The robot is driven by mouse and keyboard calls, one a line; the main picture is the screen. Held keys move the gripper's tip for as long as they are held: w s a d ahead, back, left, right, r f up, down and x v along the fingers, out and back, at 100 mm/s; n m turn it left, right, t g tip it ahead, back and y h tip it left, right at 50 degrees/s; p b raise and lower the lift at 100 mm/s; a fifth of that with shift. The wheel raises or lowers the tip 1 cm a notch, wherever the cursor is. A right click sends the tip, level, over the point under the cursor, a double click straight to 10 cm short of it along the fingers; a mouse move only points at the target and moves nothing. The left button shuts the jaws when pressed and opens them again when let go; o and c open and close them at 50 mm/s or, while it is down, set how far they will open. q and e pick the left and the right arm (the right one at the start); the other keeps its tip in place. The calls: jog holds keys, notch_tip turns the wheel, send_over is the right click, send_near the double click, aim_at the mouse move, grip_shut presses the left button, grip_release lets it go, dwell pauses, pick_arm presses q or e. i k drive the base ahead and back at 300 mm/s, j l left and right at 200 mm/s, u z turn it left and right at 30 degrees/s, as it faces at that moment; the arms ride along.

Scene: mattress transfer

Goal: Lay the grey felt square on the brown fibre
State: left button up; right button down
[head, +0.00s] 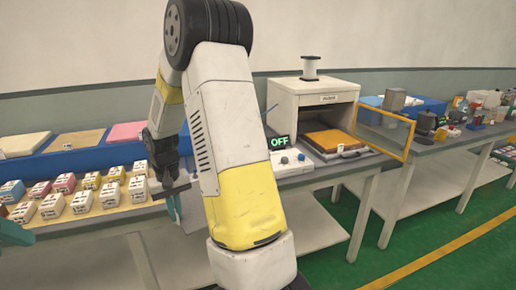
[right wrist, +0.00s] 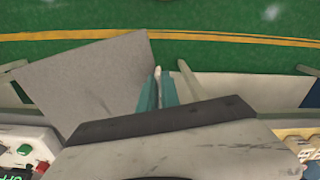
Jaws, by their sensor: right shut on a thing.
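My right gripper (head: 172,207) is shut on the grey felt square, with its teal fingers hanging down in front of the left bench. In the right wrist view, the grey felt square (right wrist: 85,80) hangs out to the left of the teal fingertips (right wrist: 156,88), above the floor. In the head view my arm hides most of the felt. A tan-brown square (head: 75,140) lies in the blue rack, and an orange-brown slab (head: 330,139) lies at the white machine; I cannot tell which is the brown fibre. A teal tip of my left gripper (head: 15,234) shows at the left edge.
The white machine (head: 312,105) has an orange-framed door (head: 384,130) standing open at its right. A control box (head: 283,161) reads OFF. Several small labelled boxes (head: 82,202) stand before the blue rack (head: 98,147), with a beige (head: 22,144) and a pink square (head: 127,132).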

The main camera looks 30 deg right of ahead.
aim_at(333, 139)
jog(key=k+l+z, duration=0.15)
jog(key=l, duration=0.8)
jog(key=l+z, duration=0.15)
jog(key=l, duration=0.75)
jog(key=k, duration=0.05)
